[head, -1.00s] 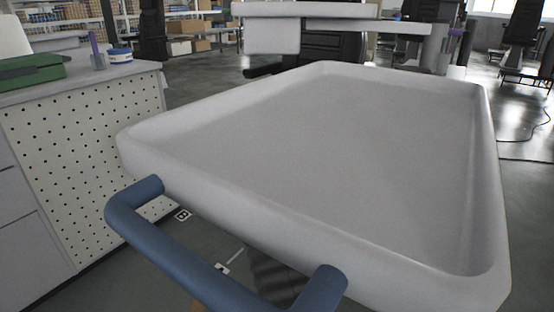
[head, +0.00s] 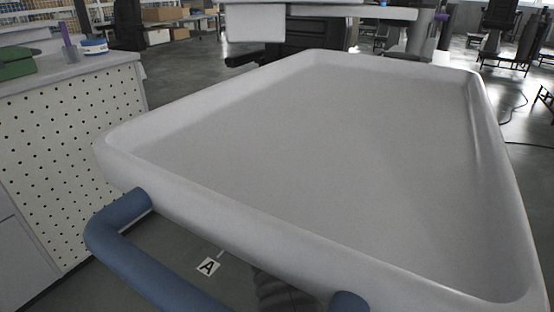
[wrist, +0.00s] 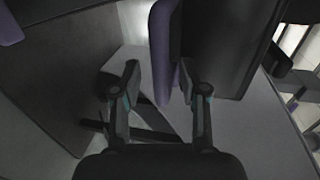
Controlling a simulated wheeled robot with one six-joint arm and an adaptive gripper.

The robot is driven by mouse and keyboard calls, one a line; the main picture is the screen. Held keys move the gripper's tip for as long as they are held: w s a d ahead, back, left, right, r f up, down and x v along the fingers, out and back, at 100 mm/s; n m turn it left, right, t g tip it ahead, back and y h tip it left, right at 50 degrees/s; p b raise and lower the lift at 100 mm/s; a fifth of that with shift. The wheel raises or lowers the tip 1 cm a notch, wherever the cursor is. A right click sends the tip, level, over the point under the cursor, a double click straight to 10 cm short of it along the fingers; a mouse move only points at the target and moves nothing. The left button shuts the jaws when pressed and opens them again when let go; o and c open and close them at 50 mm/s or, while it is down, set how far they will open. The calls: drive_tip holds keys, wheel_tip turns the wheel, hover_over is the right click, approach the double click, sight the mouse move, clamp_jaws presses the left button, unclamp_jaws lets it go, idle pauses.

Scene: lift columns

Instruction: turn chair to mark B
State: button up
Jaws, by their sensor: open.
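A floor mark with the letter A (head: 208,267) lies on the grey floor, seen through the gap behind a blue handle (head: 150,270). The handle is fixed to the near side of a large pale tray-like body (head: 110,150). Mark B does not show now. Black chairs (head: 505,35) stand far back on the right; I cannot tell which is the task's chair.
A pegboard-sided bench (head: 75,150) stands at the left, with a green box (head: 15,65) and a blue-and-white tub (head: 94,47) on it. A dark drawer unit (head: 310,42) is behind the tray. A cable (head: 525,140) lies on open floor at the right.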

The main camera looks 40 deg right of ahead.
drive_tip(key=shift+x, duration=0.95)
clamp_jaws()
